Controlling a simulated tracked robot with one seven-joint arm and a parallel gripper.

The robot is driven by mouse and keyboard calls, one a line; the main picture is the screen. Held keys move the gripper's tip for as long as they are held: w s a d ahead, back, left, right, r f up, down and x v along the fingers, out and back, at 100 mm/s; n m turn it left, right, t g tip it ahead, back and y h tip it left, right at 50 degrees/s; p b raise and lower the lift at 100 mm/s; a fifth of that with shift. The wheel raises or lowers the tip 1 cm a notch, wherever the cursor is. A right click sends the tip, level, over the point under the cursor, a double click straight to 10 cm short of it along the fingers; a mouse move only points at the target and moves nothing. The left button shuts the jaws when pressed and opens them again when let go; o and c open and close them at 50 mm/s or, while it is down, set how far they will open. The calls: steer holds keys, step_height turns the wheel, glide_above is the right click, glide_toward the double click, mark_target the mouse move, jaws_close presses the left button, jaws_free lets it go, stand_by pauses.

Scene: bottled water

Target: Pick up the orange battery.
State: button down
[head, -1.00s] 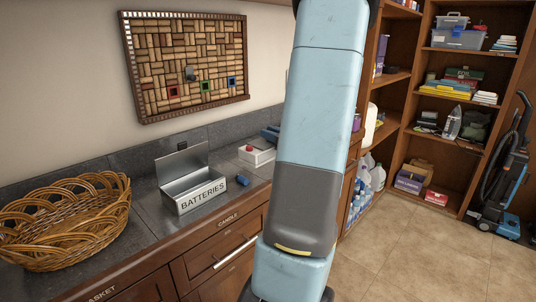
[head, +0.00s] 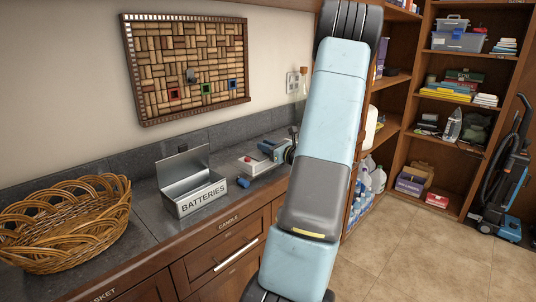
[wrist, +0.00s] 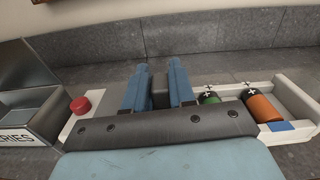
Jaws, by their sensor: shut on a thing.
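The orange battery (wrist: 264,108) lies at the right end of a white holder (wrist: 238,88) in the wrist view, with a green battery (wrist: 210,98) left of it. My gripper (wrist: 160,72) is left of both batteries, with its blue fingers around a dark block (wrist: 160,92). I cannot tell whether the block is a loose thing or part of the holder. The orange battery is outside the fingers. In the head view my gripper (head: 268,147) is at the holder (head: 262,165); the batteries in it cannot be made out there.
The holder has a red button (head: 248,158) at its left end. A blue battery (head: 243,182) lies on the counter beside the open metal BATTERIES box (head: 205,197). A wicker basket (head: 70,230) stands at the left. The wall is close behind.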

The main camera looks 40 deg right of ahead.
steer(key=shift+w+d+f, duration=0.1)
steer(key=shift+w+f, duration=0.1)
steer(key=shift+f, duration=1.45)
steer(key=c, duration=0.9)
jaws_free()
steer(key=shift+c, duration=0.2)
